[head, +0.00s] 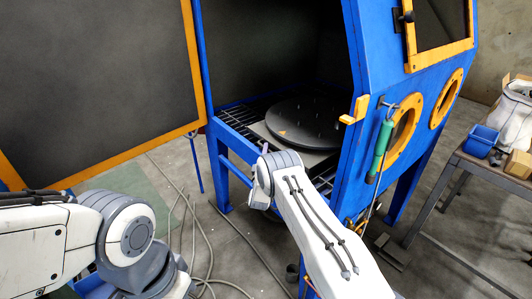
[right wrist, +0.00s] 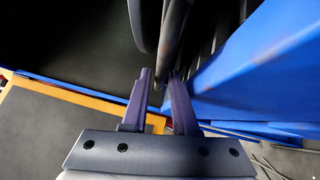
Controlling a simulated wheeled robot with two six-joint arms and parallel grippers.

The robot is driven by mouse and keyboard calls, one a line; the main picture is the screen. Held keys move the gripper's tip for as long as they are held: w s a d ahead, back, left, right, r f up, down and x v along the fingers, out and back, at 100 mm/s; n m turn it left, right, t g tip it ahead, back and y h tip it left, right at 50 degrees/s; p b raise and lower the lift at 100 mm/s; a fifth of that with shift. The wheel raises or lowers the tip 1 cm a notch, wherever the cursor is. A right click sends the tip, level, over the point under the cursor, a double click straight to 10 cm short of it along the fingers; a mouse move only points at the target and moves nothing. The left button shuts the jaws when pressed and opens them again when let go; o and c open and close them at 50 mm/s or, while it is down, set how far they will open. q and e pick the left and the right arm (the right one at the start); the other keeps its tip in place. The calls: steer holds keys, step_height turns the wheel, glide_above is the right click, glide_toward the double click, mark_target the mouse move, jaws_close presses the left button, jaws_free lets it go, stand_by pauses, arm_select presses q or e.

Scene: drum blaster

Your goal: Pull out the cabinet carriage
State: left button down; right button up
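The carriage, a dark round turntable (head: 305,118) on a flat grey base (head: 283,140), sits inside the open blue cabinet (head: 368,110), over a slatted floor. My right arm reaches to the cabinet's front opening, at the near edge of the carriage; its wrist hides most of the gripper in the head view. In the right wrist view, my right gripper (right wrist: 160,78) has its two fingers apart. A dark curved bar (right wrist: 174,42) runs down to the gap between the fingertips; I cannot tell whether they touch it. My left arm shows at lower left, its gripper out of view.
The open cabinet door (head: 95,80), with orange trim, stands at the left. A green-handled tool (head: 381,140) hangs on the cabinet side. A workbench (head: 490,170) with a blue bin (head: 481,141) is at right. Hoses (head: 205,240) lie across the floor.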

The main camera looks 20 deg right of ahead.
jaws_close()
steer(key=shift+f, duration=0.1)
stand_by(1.3)
